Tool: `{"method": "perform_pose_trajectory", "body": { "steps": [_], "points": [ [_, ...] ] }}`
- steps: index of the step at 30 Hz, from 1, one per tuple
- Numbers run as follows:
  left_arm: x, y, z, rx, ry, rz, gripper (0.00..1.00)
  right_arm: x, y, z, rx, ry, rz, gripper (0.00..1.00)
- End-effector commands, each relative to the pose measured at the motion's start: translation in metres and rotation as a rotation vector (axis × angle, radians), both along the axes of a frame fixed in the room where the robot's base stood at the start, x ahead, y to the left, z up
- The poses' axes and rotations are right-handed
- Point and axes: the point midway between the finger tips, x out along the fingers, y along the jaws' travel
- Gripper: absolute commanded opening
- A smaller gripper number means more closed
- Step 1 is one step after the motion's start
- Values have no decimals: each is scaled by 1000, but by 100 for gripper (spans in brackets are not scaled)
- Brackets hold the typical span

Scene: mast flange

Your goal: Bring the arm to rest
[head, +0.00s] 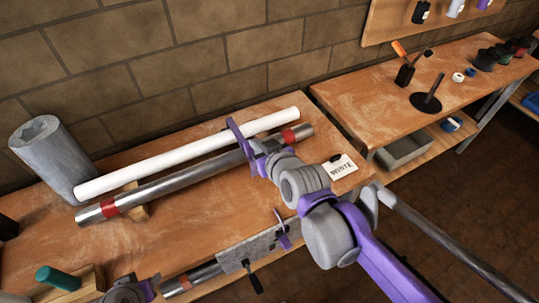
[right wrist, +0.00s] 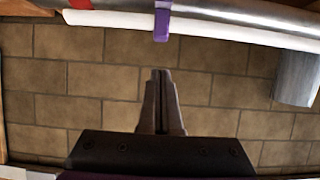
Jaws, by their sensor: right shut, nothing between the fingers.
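My right arm comes in from the lower right in the head view. Its right gripper (head: 247,152) is over the bench, by the tubes, and small and partly hidden there. In the right wrist view the right gripper (right wrist: 161,72) shows its two dark fingers together, with nothing between them. A purple upright piece (right wrist: 162,20) crosses the white tube (right wrist: 110,18) ahead of the fingertips, with a gap between. I cannot make out a left gripper; a grey and purple part at the lower left edge is too cut off to tell.
The white tube and a metal tube with red bands (head: 165,190) lie along the bench (head: 140,245). A grey hollow cylinder (head: 45,155) stands at left. A white card (head: 342,168) lies near the bench's right end. Another bench (head: 370,100) stands beyond a gap; a brick wall is behind.

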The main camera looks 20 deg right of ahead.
Motion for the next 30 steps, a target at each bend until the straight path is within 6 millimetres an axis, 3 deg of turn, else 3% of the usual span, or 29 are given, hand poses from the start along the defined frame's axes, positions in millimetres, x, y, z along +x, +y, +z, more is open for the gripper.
{"method": "perform_pose_trajectory", "body": {
  "steps": [6, 12, 24, 26, 30],
  "points": [
    [3, 0, 8, 0, -5, 0, 50, -34, -1, 9, 0, -1, -1, 0],
    [4, 0, 11, 0, -7, 0, 50, -53, -2, 14, 0, -1, 0, 0],
    [4, 0, 13, 0, -8, 0, 50, -62, -2, 15, 0, 0, 0, 0],
    [4, 0, 13, 0, -8, 0, 50, -63, -1, 10, 2, 19, 4, 0],
    [4, 0, 13, 0, -8, 0, 50, -84, 7, -33, 11, 195, 26, 0]
  ]
}}
